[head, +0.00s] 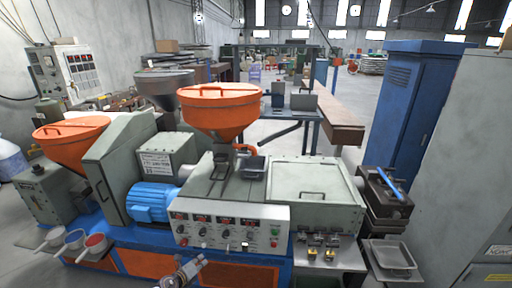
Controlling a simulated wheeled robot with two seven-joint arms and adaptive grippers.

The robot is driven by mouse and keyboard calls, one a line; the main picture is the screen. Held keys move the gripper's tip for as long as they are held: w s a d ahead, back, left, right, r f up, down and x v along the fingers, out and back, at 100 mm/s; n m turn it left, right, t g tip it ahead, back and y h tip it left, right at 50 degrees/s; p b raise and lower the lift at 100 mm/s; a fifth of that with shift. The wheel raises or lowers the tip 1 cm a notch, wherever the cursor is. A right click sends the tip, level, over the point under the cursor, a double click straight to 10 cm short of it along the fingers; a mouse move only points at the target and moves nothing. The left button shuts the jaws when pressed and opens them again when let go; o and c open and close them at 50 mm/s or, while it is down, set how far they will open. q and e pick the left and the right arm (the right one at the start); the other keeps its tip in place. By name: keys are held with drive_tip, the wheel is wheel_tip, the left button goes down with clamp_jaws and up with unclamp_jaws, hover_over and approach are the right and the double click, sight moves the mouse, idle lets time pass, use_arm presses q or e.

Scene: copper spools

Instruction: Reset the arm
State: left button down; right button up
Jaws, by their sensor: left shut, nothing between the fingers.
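My left gripper (191,268) shows at the bottom of the head view, left of centre. It is small and metallic, in front of the machine's blue base and orange lower panel. Its fingers look closed, and I see nothing held between them. It is below the grey control panel (230,226) with its knobs and displays, and apart from it as far as I can tell. My right gripper is not in view.
The extruder machine with an orange hopper (220,108) fills the middle. Several scoops (96,241) sit at its left front edge. Small yellow-and-metal parts (313,253) lie at right. A grey tray (389,254) and blue cabinet (408,112) stand farther right.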

use_arm(q)
drive_tip(key=s+a+f+n+y, duration=0.1)
drive_tip(key=a+f+n+y, duration=0.35)
drive_tip(key=a+n, duration=0.65)
drive_tip(key=s+a+f+n+g, duration=0.3)
drive_tip(key=s+f+n+g, duration=0.1)
drive_tip(key=s+f+n, duration=0.7)
drive_tip(key=s+d+f+n+g+b, duration=0.1)
drive_tip(key=s+d+f+n+g, duration=0.15)
drive_tip(key=s+f, duration=0.65)
drive_tip(key=s+d+f+n+g+b, duration=0.1)
drive_tip(key=s+d+f, duration=0.3)
drive_tip(key=s+f, duration=0.55)
drive_tip(key=s+d+f+g, duration=0.1)
drive_tip(key=s+d, duration=0.2)
drive_tip(key=s, duration=0.6)
drive_tip(key=s+d+f+g+b, duration=0.1)
drive_tip(key=s+d, duration=0.3)
drive_tip(key=s, duration=0.4)
drive_tip(key=s+d+f+n+g+b, duration=0.1)
drive_tip(key=s+d+f, duration=0.1)
drive_tip(key=s, duration=0.7)
drive_tip(key=shift+s+d+h, duration=0.3)
drive_tip(key=shift+d+h, duration=0.15)
drive_tip(key=shift+d, duration=0.25)
drive_tip(key=shift+w, duration=0.1)
